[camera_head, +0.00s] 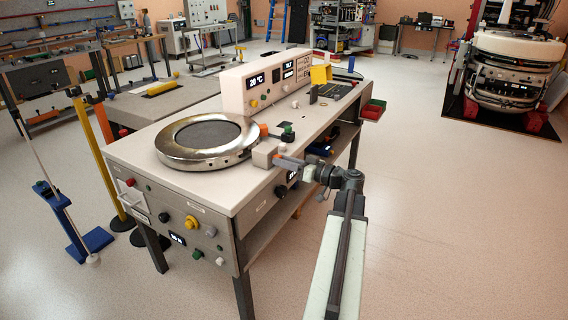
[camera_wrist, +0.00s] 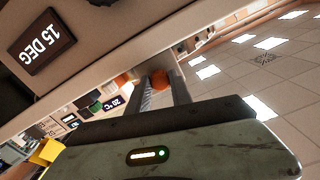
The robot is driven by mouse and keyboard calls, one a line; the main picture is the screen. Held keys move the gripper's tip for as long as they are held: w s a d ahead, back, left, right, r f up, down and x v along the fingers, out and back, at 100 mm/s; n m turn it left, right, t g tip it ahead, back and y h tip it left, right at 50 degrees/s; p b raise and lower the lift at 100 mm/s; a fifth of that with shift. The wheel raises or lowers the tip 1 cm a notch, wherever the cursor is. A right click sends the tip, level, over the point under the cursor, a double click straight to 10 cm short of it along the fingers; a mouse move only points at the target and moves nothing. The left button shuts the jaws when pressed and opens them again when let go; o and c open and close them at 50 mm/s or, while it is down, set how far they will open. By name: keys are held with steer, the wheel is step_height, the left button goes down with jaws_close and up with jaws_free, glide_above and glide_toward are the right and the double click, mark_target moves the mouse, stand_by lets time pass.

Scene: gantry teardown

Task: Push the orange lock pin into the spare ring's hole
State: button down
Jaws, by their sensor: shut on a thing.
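The spare ring (camera_head: 161,151), a shiny metal ring around a dark disc, lies flat on the bench top in the head view. My gripper (camera_head: 283,162) is at the bench's front edge, to the right of the ring and apart from it. It is shut on the orange lock pin, whose rounded orange end (camera_wrist: 161,79) shows between the fingers in the wrist view. In the head view the pin is mostly hidden by the fingers and a pale block (camera_head: 265,152). The ring's pin hole cannot be made out clearly.
The pale block stands between my gripper and the ring; I cannot tell whether the fingers touch it. Behind are a green-and-black knob (camera_head: 288,133) and a white display console (camera_head: 262,82). A yellow box (camera_head: 321,74) stands further right.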

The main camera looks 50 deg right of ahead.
steer(key=c, duration=1.1)
jaws_free()
steer(key=shift+w+a, duration=0.1)
steer(key=shift+w, duration=0.25)
steer(key=shift+c, duration=0.2)
steer(key=shift+s, duration=0.25)
steer(key=s+d, duration=0.1)
steer(key=s, duration=0.6)
steer(key=shift+s+d, duration=0.25)
